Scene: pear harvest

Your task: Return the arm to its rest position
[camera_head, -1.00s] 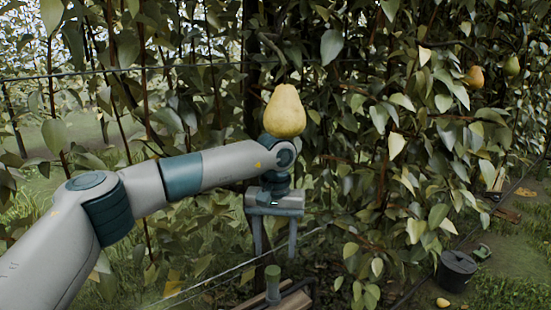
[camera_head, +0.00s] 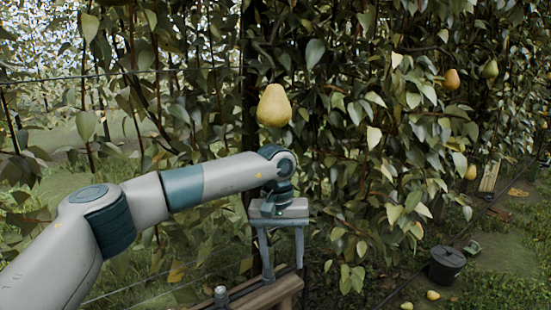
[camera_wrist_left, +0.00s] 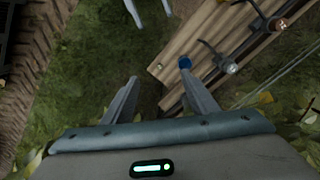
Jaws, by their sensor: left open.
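My left arm (camera_head: 170,190) comes in from the left in the head view, bent at the elbow, with its wrist near the middle of the picture. My left gripper (camera_head: 283,268) points down with its fingers apart and nothing between them, above a wooden bench or box. In the left wrist view the two fingers (camera_wrist_left: 158,75) are spread, with grass and the edge of planks beyond them.
A yellow pear (camera_head: 274,106) hangs above my wrist, in front of the leafy hedge. Wooden planks (camera_head: 262,297) with metal fittings lie beneath the gripper. A black bucket (camera_head: 446,266) stands on the ground at right, with fallen pears (camera_head: 432,295) nearby.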

